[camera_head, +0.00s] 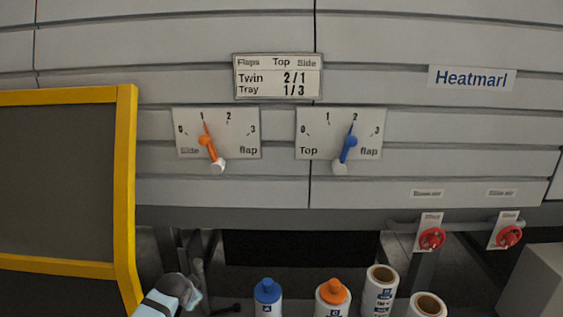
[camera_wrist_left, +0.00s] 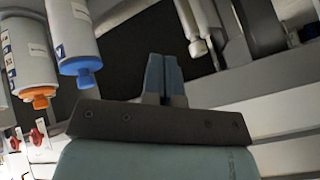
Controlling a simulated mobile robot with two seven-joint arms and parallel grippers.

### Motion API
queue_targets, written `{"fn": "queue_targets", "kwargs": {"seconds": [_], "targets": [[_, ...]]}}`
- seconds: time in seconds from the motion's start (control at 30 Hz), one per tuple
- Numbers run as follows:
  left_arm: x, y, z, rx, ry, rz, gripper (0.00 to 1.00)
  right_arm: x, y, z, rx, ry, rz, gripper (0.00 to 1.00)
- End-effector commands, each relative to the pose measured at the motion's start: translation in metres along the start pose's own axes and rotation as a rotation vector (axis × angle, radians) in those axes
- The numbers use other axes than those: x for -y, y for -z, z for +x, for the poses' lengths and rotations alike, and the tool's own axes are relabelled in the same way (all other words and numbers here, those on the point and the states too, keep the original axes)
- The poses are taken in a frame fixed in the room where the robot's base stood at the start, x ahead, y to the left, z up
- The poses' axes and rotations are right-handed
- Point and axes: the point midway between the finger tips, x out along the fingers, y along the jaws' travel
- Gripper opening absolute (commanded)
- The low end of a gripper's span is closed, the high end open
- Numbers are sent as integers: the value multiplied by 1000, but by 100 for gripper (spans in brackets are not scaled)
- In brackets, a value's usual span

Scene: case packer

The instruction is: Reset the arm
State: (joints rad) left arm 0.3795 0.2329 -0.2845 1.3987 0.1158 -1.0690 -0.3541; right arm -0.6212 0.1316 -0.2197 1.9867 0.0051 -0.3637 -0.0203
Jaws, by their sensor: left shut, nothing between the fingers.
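My left gripper (camera_wrist_left: 163,78) is shut and empty in the left wrist view, its two fingers together. Part of my left arm (camera_head: 168,298) shows at the bottom left of the head view, below the panel and apart from the dials. The side flap dial (camera_head: 240,130) has an orange pointer (camera_head: 207,142) at 1. The top flap dial (camera_head: 372,130) has a blue pointer (camera_head: 348,146) at 2. A sign (camera_head: 278,77) above them reads Twin 2/1 and Tray 1/3. My right gripper is not in view.
A blue-capped bottle (camera_head: 268,293), an orange-capped bottle (camera_head: 333,295) and two rolls (camera_head: 380,285) stand at the bottom. Two red valves (camera_head: 431,238) (camera_head: 509,236) are at the right. A yellow-framed guard (camera_head: 125,190) is at the left.

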Motion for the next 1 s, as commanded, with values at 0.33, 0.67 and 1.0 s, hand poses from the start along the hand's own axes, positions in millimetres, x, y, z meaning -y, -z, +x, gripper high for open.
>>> {"fn": "queue_targets", "kwargs": {"seconds": [0.33,0.67,1.0], "targets": [[-172,-128,-40,-191,-79,-181,0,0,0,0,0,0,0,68],[-265,-210,-141,-341,-121,-397,0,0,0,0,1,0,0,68],[-281,-228,-178,-386,-123,-465,0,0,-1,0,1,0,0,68]]}}
